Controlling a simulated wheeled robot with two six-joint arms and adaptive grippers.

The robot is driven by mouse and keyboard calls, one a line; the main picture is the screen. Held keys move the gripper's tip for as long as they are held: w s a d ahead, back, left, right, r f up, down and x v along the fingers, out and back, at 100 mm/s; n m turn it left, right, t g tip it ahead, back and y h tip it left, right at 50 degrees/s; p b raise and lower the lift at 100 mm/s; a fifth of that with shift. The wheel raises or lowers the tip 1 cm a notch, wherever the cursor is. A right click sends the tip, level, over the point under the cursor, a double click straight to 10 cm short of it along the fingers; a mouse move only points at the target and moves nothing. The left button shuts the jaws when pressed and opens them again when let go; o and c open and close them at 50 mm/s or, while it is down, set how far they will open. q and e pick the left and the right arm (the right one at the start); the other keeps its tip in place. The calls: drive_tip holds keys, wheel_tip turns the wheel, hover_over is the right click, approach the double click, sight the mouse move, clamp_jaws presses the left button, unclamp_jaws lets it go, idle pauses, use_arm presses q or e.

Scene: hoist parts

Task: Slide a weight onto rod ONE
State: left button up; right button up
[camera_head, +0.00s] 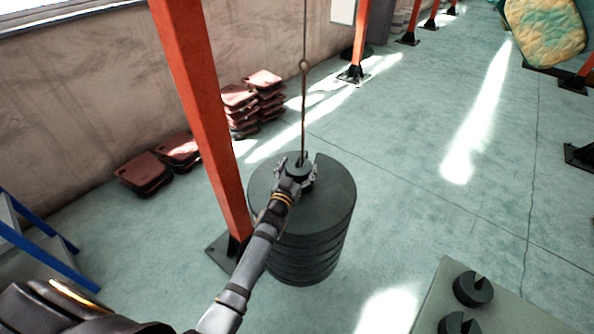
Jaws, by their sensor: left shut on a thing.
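A thin rod (304,105) with a small ring near its upper part hangs down to a stack of large dark slotted discs (335,195). My left gripper (297,177) is over the top of the stack, shut on a small dark weight (299,160) at the rod's lower end. The rod appears to meet the held weight; whether it sits fully in the slot is hidden by the fingers. Two more small slotted weights, one whole (473,289) and one cut by the lower edge (458,325), are on a pale tabletop (440,277). My right gripper is out of view. No label for rod ONE shows.
An orange post (203,100) stands just left of the stack, its dark foot on the floor. Reddish flat blocks (240,103) are piled along the wall. A blue-edged frame (40,250) is at the left. The green floor (440,140) to the right is open.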

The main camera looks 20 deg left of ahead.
sight(302, 159)
use_arm(q)
drive_tip(key=shift+w+r+b, duration=0.2)
drive_tip(key=shift+w+b, duration=0.1)
drive_tip(key=shift+w, duration=0.6)
drive_tip(key=shift+w+r+b, duration=0.15)
drive_tip(key=shift+w+b, duration=0.1)
drive_tip(key=shift+w, duration=0.65)
drive_tip(key=shift+f, duration=0.15)
